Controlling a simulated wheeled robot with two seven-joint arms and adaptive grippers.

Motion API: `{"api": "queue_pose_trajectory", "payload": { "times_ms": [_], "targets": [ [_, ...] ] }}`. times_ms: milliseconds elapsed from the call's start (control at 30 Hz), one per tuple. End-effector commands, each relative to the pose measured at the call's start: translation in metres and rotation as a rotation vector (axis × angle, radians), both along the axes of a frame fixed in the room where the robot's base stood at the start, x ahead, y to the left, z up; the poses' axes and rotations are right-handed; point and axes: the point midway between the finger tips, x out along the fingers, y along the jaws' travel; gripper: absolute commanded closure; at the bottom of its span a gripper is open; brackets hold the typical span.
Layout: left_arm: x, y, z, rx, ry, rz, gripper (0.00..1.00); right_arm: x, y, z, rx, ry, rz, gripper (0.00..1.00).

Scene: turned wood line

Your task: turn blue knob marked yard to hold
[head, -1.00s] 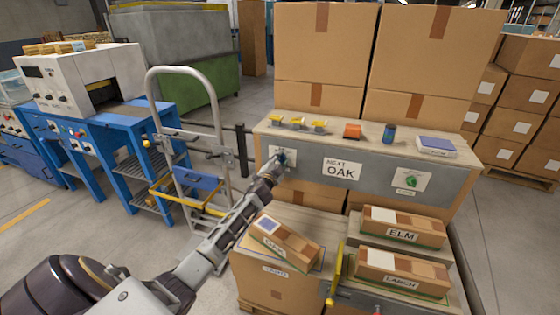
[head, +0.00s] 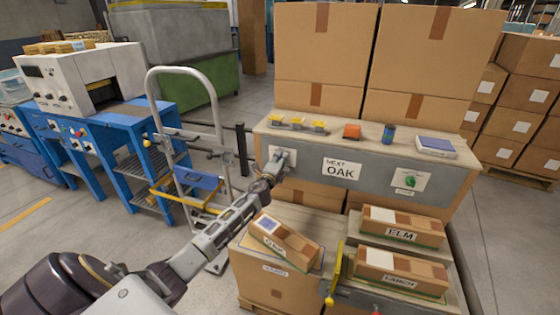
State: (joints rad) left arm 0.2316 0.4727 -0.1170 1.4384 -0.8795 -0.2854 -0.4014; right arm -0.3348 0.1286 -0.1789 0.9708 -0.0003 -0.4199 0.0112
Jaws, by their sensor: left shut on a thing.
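My left gripper (head: 281,160) reaches in from the lower left to the grey front panel (head: 310,171) of the bench. Its fingers are shut at the left white plate (head: 291,154), where the blue knob sits. The fingers cover the blue knob, so its pointer and the plate's lettering cannot be read. A green knob (head: 411,180) on another white plate is at the right of the same panel.
A sign reading NEXT OAK (head: 341,170) hangs mid-panel. Labelled cartons lie below. A grey hand truck (head: 220,135) stands left of my gripper.

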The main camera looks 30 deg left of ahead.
Motion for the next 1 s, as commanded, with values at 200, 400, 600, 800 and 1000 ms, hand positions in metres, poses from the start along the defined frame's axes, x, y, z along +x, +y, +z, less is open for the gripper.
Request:
{"api": "queue_pose_trajectory", "payload": {
  "times_ms": [200, 400, 600, 800, 1000],
  "targets": [
    [-0.0002, -0.0015, -0.0016, 0.109, 0.029, -0.003, 0.94, -0.0046, -0.0023, -0.0005, -0.002, 0.005, 0.001, 0.60],
    [-0.0002, -0.0017, -0.0023, 0.152, 0.039, -0.003, 0.94, -0.0072, -0.0033, -0.0017, -0.004, 0.007, 0.001, 0.60],
    [-0.0003, -0.0018, -0.0027, 0.159, 0.041, -0.003, 0.94, -0.0079, -0.0035, -0.0023, -0.004, 0.007, 0.001, 0.60],
    [-0.0003, -0.0020, -0.0030, 0.159, 0.042, -0.003, 0.94, -0.0058, -0.0031, -0.0015, -0.003, 0.005, 0.001, 0.60],
    [-0.0002, -0.0013, -0.0022, 0.158, 0.041, -0.002, 0.47, -0.0027, -0.0024, -0.0001, -0.002, 0.000, 0.002, 0.60]
  ]
}}
